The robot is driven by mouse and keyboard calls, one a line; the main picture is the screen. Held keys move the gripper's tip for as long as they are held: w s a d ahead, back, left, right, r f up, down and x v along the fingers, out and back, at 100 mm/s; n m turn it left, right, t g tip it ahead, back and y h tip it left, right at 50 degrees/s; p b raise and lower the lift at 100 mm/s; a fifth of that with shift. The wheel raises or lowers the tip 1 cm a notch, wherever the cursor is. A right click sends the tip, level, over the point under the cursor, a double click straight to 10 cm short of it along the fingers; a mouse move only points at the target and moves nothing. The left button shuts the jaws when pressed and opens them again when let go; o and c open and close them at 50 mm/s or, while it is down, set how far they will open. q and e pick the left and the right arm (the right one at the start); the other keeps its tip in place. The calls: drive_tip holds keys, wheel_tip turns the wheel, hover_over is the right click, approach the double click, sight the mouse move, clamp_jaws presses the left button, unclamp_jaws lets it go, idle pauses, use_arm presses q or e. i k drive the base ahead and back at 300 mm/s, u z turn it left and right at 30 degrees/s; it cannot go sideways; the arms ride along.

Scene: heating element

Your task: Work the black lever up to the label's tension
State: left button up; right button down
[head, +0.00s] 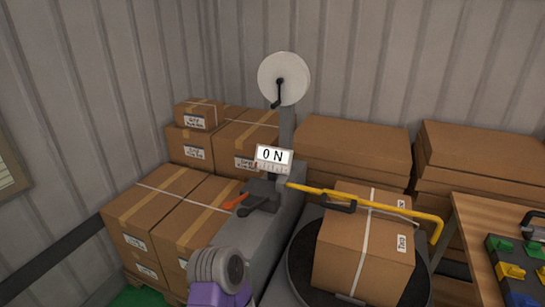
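A grey tensioner head (262,190) sits on a grey machine body, with an orange lever (236,201) and a black lever (248,208) side by side, both pointing left and toward me. The small display (273,155) above them reads "0 N". A brown carton (350,255) with a white strap (364,240) around it stands on a round black turntable (298,262). White labels (402,243) are on the carton; their sideways text is too small to read surely. Neither gripper's fingers show in the head view.
A yellow bent bar (415,213) reaches over the carton. A white reel with a black crank (284,78) stands above the machine. Stacked cartons (162,215) fill the left and more (352,147) stand behind. A wooden table (482,232) with coloured parts is at right.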

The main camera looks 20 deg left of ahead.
sight(243, 212)
drive_tip(key=k, duration=1.3)
drive_tip(key=u, duration=0.75)
drive_tip(key=i, duration=1.85)
drive_tip(key=z, duration=1.1)
